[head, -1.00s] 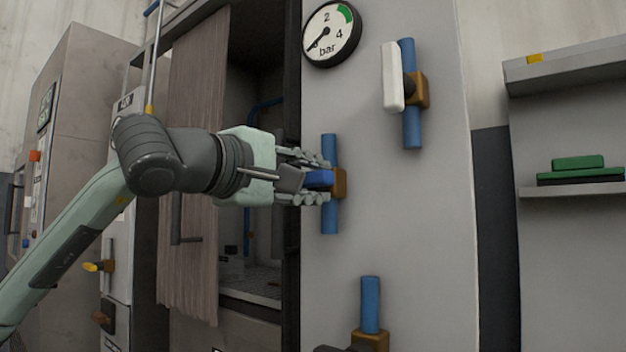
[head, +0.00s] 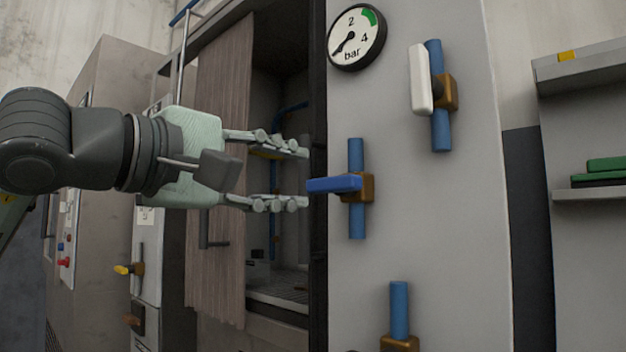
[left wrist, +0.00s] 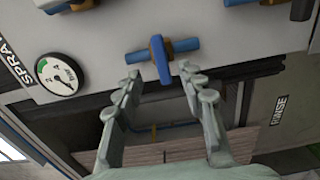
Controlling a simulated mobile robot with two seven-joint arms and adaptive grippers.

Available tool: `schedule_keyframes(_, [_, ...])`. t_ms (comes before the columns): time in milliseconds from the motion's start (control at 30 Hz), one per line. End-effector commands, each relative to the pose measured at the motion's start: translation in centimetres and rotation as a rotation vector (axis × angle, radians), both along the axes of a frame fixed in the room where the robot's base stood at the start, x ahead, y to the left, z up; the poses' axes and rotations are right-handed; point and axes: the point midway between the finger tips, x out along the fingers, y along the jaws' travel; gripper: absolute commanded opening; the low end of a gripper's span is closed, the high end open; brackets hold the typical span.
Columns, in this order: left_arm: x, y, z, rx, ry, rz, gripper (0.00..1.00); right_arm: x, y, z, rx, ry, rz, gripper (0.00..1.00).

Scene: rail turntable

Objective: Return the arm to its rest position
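My left gripper (head: 305,176) is open and empty in the head view, its two fingers apart, just left of a blue-handled valve. The blue valve handle (head: 334,184) sticks out to the left from its brass body (head: 363,187) on a vertical blue pipe, clear of the fingertips. In the left wrist view the open fingers (left wrist: 162,82) point at the same blue handle (left wrist: 161,62), with a gap between. My right gripper is not in view.
A grey panel (head: 430,230) carries a pressure gauge (head: 356,37), a white-handled valve (head: 421,80) above and another pipe (head: 399,310) below. A brown curtain (head: 222,170) hangs by an open cabinet behind my gripper. A shelf (head: 600,194) stands at the right.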

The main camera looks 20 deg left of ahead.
Motion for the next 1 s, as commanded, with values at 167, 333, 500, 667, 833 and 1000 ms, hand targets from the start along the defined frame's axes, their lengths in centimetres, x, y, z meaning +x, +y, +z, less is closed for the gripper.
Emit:
schedule_keyframes(167, [-1.2, 0.4, -0.1, 0.002, 0.002, 0.000, 0.40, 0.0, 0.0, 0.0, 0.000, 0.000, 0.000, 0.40])
schedule_keyframes(333, [-1.2, 0.4, -0.1, 0.002, 0.002, 0.000, 0.40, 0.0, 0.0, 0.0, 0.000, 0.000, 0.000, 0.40])
schedule_keyframes(500, [-1.2, 0.4, -0.1, 0.000, 0.001, 0.000, 0.40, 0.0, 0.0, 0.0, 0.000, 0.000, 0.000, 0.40])
schedule_keyframes(667, [-1.2, 0.4, -0.1, 0.001, 0.002, -0.001, 0.40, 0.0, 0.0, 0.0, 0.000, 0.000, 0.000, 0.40])
schedule_keyframes(833, [-0.5, -1.8, -3.0, -0.025, 0.100, -0.079, 0.40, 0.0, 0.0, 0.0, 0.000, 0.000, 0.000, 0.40])
schedule_keyframes(1000, [-0.8, -8.7, -11.7, -0.143, 0.430, -0.333, 0.40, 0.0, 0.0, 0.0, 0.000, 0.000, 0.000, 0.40])
